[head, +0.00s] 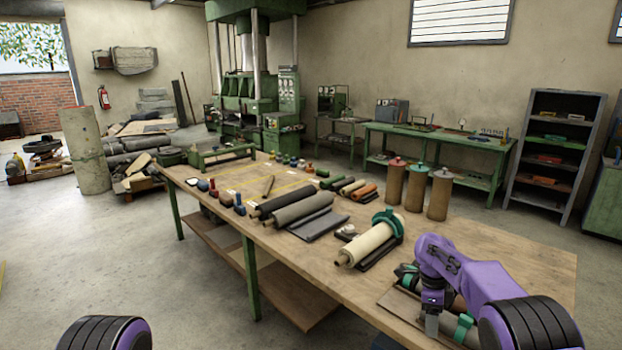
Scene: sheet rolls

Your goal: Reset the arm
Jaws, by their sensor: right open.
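My right arm is purple and comes in from the lower right. Its gripper (437,312) is open and points down over the near right part of the wooden table (500,258). A roll with green bands (464,327) lies on a flat sheet (404,306) beside and below the gripper, partly hidden by my arm. I cannot tell whether the fingers touch it. A cream roll (368,246) with a green collar (388,222) lies to the left of the gripper, apart from it. My left arm shows only a link at the bottom left; its gripper is out of view.
Dark and grey rolls (302,208) lie mid-table, with several small coloured rolls (352,188) behind. Three brown cylinders (415,187) stand along the far edge. A green press (248,85) and a workbench (435,135) stand behind. The table's right part is mostly bare.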

